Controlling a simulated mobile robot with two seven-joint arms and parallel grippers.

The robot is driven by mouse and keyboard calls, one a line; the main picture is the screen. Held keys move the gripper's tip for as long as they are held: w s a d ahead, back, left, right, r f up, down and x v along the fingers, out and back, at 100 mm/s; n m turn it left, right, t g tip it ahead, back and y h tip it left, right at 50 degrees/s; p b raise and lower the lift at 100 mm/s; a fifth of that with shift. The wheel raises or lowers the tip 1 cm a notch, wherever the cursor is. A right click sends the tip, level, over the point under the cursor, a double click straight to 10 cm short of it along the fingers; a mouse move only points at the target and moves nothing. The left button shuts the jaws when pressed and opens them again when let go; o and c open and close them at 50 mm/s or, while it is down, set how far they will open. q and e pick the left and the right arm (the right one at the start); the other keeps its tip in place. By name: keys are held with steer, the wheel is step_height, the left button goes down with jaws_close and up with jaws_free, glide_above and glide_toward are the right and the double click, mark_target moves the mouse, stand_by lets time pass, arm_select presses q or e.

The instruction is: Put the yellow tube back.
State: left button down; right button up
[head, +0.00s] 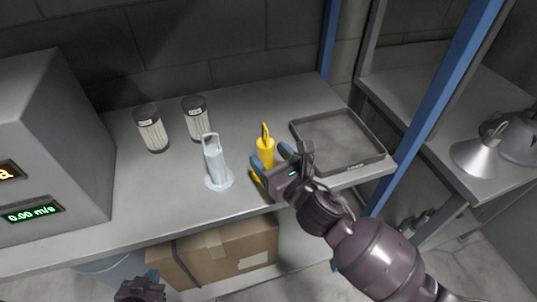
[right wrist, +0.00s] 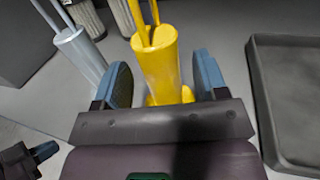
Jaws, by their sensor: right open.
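The yellow tube (head: 265,150) stands upright on the grey shelf, with a loop handle on top. In the right wrist view the yellow tube (right wrist: 160,65) is between the two blue-padded fingers of my right gripper (right wrist: 164,82). Gaps show beside the tube, so the fingers are apart around it. In the head view my right gripper (head: 268,171) hides the tube's lower part. My left gripper (head: 140,288) is low at the bottom edge, in front of the shelf; its fingers are not clear.
A pale grey tube (head: 213,160) with a handle stands on a round base left of the yellow tube. A dark tray (head: 340,138) lies to the right. A grey box (head: 50,140) with displays stands left. A cardboard box (head: 215,252) is below.

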steer(key=v, duration=1.1)
steer(key=shift+s+d+f, duration=0.1)
steer(key=shift+f, duration=0.05)
steer(key=s+d+f+n+g+h, duration=0.2)
steer(key=s+d+f+n+h, duration=0.3)
steer(key=d+f+n, duration=0.5)
steer(key=s+d+f+n+g+h, duration=0.1)
steer(key=s+d+f+n+h, duration=0.4)
steer(key=n, duration=1.5)
steer(key=d+f, duration=0.5)
steer(key=shift+s+d+f+g, duration=0.3)
steer(key=shift+f+g, duration=0.1)
